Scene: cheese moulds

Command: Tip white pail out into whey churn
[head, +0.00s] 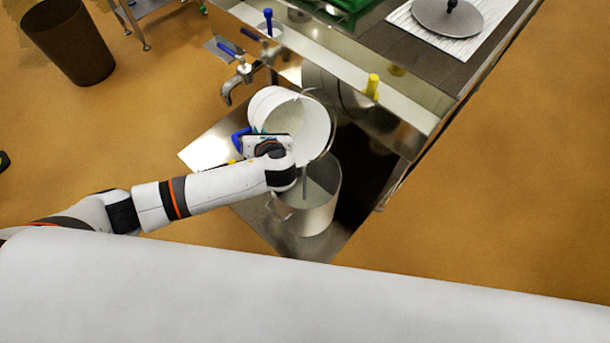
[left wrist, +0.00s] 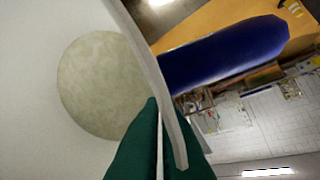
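The white pail (head: 272,103) is tipped well over, its mouth facing down and right. The metal churn (head: 322,213) stands upright below its mouth, with its open top showing. A thin grey streak runs from the pail's lip into the churn; I cannot tell if it is liquid. My left gripper (head: 262,142) is at the pail's near side. In the left wrist view its green fingers (left wrist: 160,140) are closed on the pail's rim (left wrist: 150,65). The pail's inside shows there with a pale round area (left wrist: 102,86). My right gripper is out of view.
A steel vat or bench (head: 420,112) with a yellow plug (head: 372,86) stands behind and right of the churn. A tap (head: 240,80) sticks out left of the pail. A brown bin (head: 70,42) stands far left. Floor at right is clear.

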